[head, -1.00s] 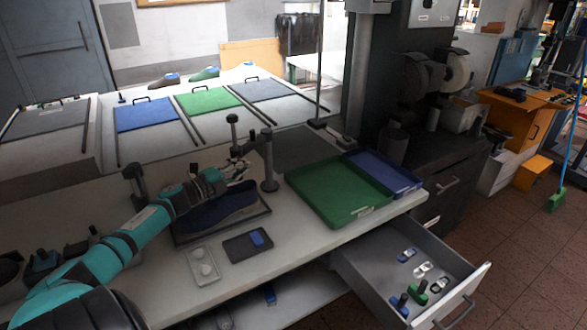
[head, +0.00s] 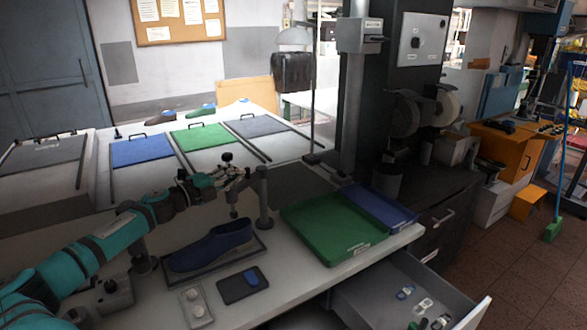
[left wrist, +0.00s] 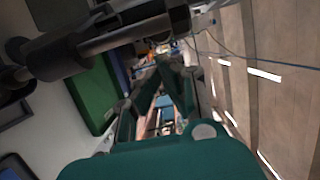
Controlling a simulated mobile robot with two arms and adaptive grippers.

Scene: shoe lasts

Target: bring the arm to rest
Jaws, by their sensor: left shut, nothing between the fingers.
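My left arm, teal and black, comes in from the left in the head view. Its left gripper (head: 240,170) is in the air above the workbench (head: 300,285), beside a dark post (head: 264,195). The gripper is shut and empty. In the left wrist view its fingers (left wrist: 158,68) show in the middle, with the room beyond them. A dark blue shoe (head: 212,246) lies on a dark tray (head: 185,277) below the gripper and apart from it. My right gripper is in neither view.
A green tray (head: 345,262) and a blue tray (head: 395,222) stand on the bench's right end. An open drawer (head: 385,308) juts out in front. A dark pad with a blue item (head: 251,278) and a pale holder (head: 196,309) lie near the front edge.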

